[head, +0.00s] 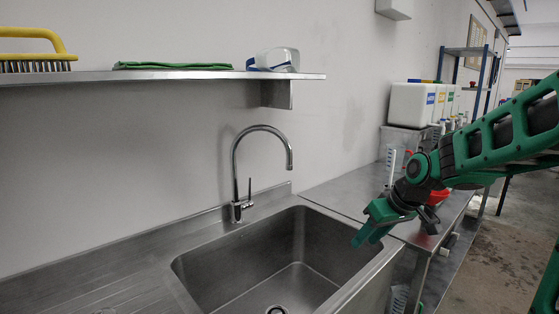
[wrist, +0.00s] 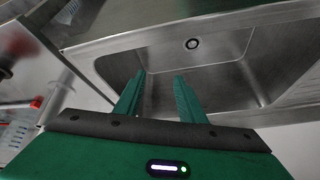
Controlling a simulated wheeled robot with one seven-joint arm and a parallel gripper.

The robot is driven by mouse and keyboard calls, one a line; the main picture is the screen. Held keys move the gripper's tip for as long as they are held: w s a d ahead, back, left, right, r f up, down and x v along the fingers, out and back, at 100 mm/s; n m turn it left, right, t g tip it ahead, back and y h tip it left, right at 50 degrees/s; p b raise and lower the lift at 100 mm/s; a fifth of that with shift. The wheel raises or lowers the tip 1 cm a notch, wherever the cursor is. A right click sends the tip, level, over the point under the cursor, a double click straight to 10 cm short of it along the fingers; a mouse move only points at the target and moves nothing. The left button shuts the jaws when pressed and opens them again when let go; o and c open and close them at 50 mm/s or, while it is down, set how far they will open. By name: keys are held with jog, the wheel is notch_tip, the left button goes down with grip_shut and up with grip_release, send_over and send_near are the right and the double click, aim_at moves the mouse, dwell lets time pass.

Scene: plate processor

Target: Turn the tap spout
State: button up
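The tap spout (head: 262,131) is a tall chrome gooseneck in the head view. It rises from the tap base (head: 239,208) at the back edge of the sink, and its outlet curves over to the right. A thin lever (head: 249,188) stands up beside the base. My gripper (head: 366,238) is above the sink's front right rim, well to the right of the spout and lower than its arch. In the wrist view my gripper (wrist: 158,88) points at the basin with its two green fingers apart and nothing between them. The tap does not show clearly there.
The steel sink basin (head: 240,270) is empty, with a drain (wrist: 192,43). A wall shelf (head: 190,75) above holds a yellow brush (head: 35,48), a green cloth (head: 170,66) and goggles (head: 277,59). A steel counter (head: 345,190) with containers (head: 412,104) is to the right. Space between gripper and tap is clear.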

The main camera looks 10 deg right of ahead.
jog(key=w+a+r+n+t+y, duration=0.2)
jog(key=w+a+y, duration=0.15)
jog(key=w, duration=0.45)
jog(key=w+a+r+n+t+y, duration=0.2)
jog(key=w+a+r+n, duration=0.15)
jog(key=w, duration=0.55)
jog(key=w+a+r+n+t+y, duration=0.1)
jog(key=w+a+r+t+y, duration=0.1)
jog(key=w+r+t+y, duration=0.45)
jog(key=w+a+r+g+h, duration=0.1)
jog(key=w+a+g, duration=0.1)
jog(key=w+a, duration=0.5)
jog(key=shift+w+a+r+g+h, duration=0.2)
jog(key=shift+w+g+h, duration=0.15)
jog(key=shift+w, duration=0.9)
grip_shut()
